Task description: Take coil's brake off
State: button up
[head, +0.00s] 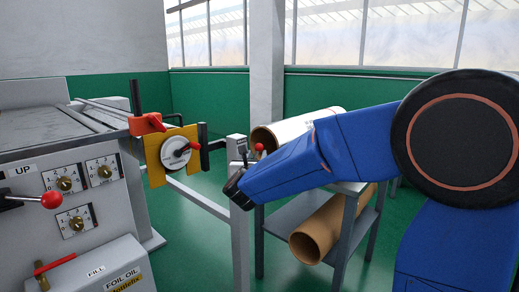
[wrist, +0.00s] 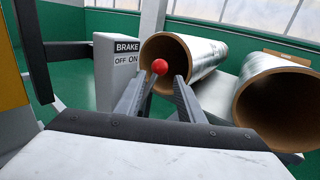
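The brake post (head: 237,150) is grey and stands in the middle of the head view. In the wrist view its plate (wrist: 126,53) reads BRAKE, with OFF at left and ON at right. The brake lever's red knob (head: 259,147) sits to the right of the post; it also shows in the wrist view (wrist: 160,67), on the ON side. My gripper (wrist: 165,77) is open, its two fingers pointing toward the knob, which appears between their tips. I cannot tell whether they touch it. Most of the lever's stem is hidden. In the head view my blue arm hides the fingers.
A foil coil on a cardboard core (head: 300,127) lies behind the post; the wrist view shows two such rolls (wrist: 205,52). A cardboard tube (head: 331,225) lies on the lower shelf.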

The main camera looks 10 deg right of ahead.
aim_at(258, 149)
jog(key=x, duration=0.9)
jog(key=shift+w, duration=0.15)
jog(key=shift+c, duration=0.7)
